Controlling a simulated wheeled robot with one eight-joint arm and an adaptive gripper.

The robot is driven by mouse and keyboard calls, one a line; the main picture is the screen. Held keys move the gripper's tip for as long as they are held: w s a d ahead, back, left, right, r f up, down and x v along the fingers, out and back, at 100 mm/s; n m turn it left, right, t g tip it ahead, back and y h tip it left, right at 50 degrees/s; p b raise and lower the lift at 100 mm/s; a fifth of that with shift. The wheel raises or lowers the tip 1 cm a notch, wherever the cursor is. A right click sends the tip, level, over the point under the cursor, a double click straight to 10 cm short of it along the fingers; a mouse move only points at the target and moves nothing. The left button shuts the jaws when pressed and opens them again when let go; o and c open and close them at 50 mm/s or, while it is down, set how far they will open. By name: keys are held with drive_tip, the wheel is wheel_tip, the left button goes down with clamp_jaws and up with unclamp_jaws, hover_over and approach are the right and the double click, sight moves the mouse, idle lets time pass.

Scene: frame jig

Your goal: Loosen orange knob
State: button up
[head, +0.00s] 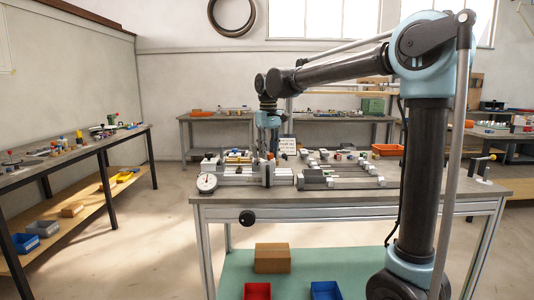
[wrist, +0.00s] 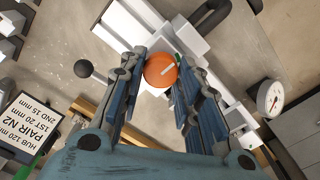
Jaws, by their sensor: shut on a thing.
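The orange knob (wrist: 161,70) is round with a white line on its face. In the wrist view it sits between the tips of my gripper's two blue-grey fingers (wrist: 158,78), and my gripper is shut on it. A small green part shows at the knob's right edge. In the head view my gripper (head: 268,150) points down over the jig on the middle table, and its fingers and the knob are too small to make out clearly there.
A dial gauge (head: 207,183) stands at the table's front left; it also shows in the wrist view (wrist: 270,97). A black ball-ended lever (wrist: 84,68) is left of the fingers. A printed sign (wrist: 25,128) stands nearby. Metal rails (head: 340,183) lie to the right on the table (head: 440,188).

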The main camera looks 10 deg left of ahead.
drive_tip(key=shift+s+d+n, duration=0.1)
drive_tip(key=shift+s+n, duration=0.15)
drive_tip(key=shift+n, duration=0.15)
drive_tip(key=n, duration=1.8)
drive_tip(key=shift+n, duration=0.3)
drive_tip(key=o, duration=0.8)
